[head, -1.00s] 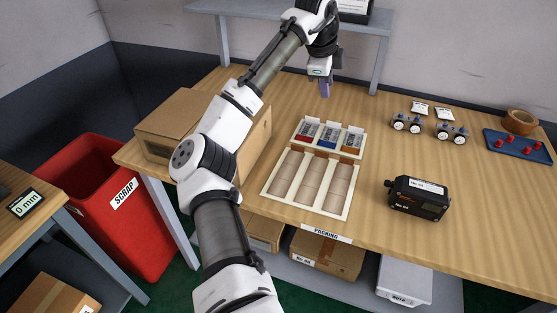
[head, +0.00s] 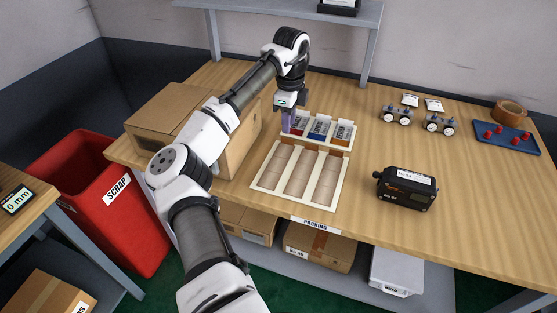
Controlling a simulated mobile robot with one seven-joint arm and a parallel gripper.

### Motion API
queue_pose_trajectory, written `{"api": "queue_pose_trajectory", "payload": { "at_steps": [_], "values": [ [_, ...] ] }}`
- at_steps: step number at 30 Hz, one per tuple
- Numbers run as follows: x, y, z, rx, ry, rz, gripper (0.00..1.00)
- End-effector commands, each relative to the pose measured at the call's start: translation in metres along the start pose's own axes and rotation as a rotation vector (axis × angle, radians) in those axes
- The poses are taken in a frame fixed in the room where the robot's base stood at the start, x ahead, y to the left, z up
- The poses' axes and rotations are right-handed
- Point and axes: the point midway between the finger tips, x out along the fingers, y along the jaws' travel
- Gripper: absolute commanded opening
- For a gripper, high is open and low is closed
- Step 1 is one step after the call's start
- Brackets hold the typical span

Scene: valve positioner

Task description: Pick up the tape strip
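I cannot make out a separate tape strip in the head view. A brown tape roll (head: 510,109) lies at the far right of the table, behind a blue tray (head: 503,145) with red pegs. My gripper (head: 287,124), with purple fingers pointing down, is at the left end of a small cream rack (head: 345,147). The rack holds red, blue and orange labelled items. The fingers overlap its left end in the picture; I cannot tell whether they touch it. Their gap does not show.
A cream tray (head: 264,189) with three long compartments lies in front of the rack. A black device (head: 406,189) stands to its right. A large cardboard box (head: 166,112) is at left. The table's middle right is clear.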

Motion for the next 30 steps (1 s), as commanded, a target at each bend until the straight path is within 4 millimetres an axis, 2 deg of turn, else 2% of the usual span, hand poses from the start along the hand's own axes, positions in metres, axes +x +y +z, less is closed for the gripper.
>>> {"api": "queue_pose_trajectory", "payload": {
  "at_steps": [9, 18, 20, 25, 30],
  "values": [
    [0.042, 0.006, 0.001, 0.000, -0.001, 0.002, 0.28],
    [0.050, 0.005, 0.000, 0.000, 0.000, 0.000, 0.28],
    [0.050, 0.005, 0.000, 0.000, 0.000, 0.000, 0.23],
    [0.050, 0.005, 0.000, 0.000, 0.000, 0.000, 0.01],
    [0.049, 0.005, 0.000, 0.000, 0.000, 0.000, 0.00]
  ]
}}
